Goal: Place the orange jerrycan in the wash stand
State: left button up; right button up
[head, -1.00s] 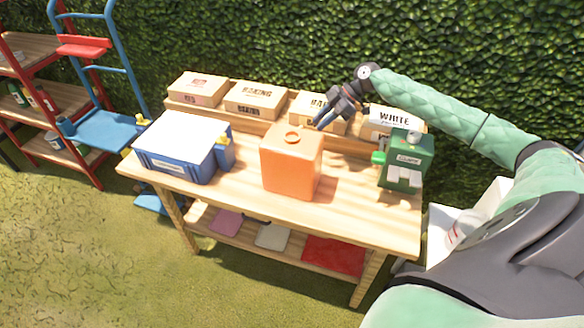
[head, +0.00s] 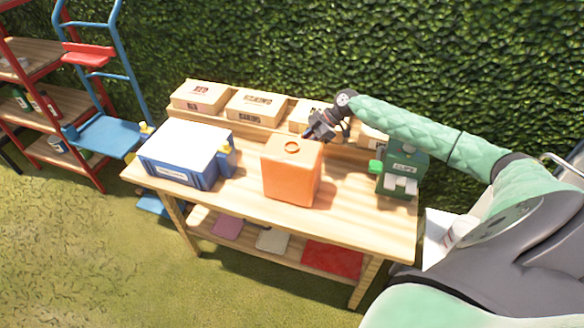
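The orange jerrycan (head: 291,175) stands upright on the wooden table (head: 340,220), with a round ring-like cap on top. My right gripper (head: 318,132) is at the jerrycan's back right top edge. I cannot tell whether it touches the jerrycan or whether its dark fingers are open or shut. A blue tubular stand (head: 112,135) with a blue shelf and a red shelf is at the left, apart from the table; it may be the wash stand, but I cannot tell for sure. My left gripper is not in view.
A blue crate with a white lid (head: 185,148) sits left of the jerrycan, and a green box (head: 402,172) sits right. Several cardboard boxes (head: 257,105) line the table's back. A red shelf rack (head: 40,100) stands far left. Grass in front is clear.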

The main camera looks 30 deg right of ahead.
jog(key=shift+a+f, duration=0.2)
jog(key=shift+f, duration=0.05)
grip_shut()
jog(key=shift+r, duration=0.15)
